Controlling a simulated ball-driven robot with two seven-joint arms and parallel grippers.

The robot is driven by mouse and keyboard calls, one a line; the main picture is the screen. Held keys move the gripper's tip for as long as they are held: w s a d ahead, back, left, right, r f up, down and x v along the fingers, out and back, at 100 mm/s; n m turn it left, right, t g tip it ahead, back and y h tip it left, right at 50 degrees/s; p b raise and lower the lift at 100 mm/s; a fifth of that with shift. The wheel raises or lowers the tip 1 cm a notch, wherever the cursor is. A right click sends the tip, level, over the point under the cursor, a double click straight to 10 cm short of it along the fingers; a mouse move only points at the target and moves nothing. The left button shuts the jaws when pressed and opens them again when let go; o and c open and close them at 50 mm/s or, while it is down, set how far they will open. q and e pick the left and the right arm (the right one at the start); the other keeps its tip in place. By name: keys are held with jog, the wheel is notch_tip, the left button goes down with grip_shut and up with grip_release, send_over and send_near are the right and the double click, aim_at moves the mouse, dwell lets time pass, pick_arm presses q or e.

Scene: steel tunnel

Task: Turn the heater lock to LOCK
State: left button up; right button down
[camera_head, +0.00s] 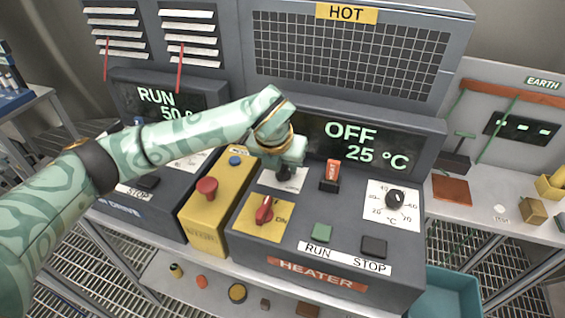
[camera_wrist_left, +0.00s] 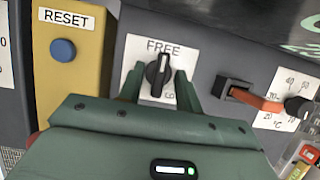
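The heater lock is a black knob (camera_wrist_left: 158,74) on a white plate. Its pointer stands nearly upright, toward the word FREE; the lower word is mostly hidden by my gripper. In the head view the plate (camera_head: 287,184) shows on the heater (camera_head: 320,268), with the knob mostly covered by my left gripper (camera_head: 289,165). In the left wrist view my left gripper (camera_wrist_left: 160,80) is open, one green finger on each side of the knob. Small gaps seem to show between fingers and knob. My right gripper is out of view.
Close by are a red switch (camera_head: 264,210) on a yellow plate, an orange-tagged lever (camera_head: 331,174), a temperature dial (camera_head: 395,199), and the green RUN button (camera_head: 321,232). A yellow RESET box (camera_head: 217,198) stands to the left. The heater display (camera_head: 358,143) reads OFF, 25 °C.

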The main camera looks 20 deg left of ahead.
pick_arm(q)
grip_shut()
jog(key=shift+m, duration=0.3)
jog(key=m, duration=0.1)
jog(key=m+h, duration=0.1)
jog(key=shift+w+a+r+m, duration=0.1)
jog(key=shift+a+m, duration=0.05)
jog(key=shift+m, duration=0.15)
jog(key=m+h, duration=0.1)
jog(key=m, duration=0.1)
jog(key=m+g+h+p, duration=0.1)
jog(key=m, duration=0.2)
jog(key=shift+w+a, duration=0.1)
jog(key=m, duration=0.2)
jog(key=m+g+h, duration=0.1)
jog(key=m, duration=0.2)
jog(key=shift+w+g, duration=0.1)
jog(key=shift+g, duration=0.2)
jog(key=m+g, duration=0.1)
jog(key=m, duration=0.3)
jog(key=shift+w+m+g+b, duration=0.1)
jog(key=shift+m+g+b, duration=0.2)
jog(key=shift+g, duration=0.1)
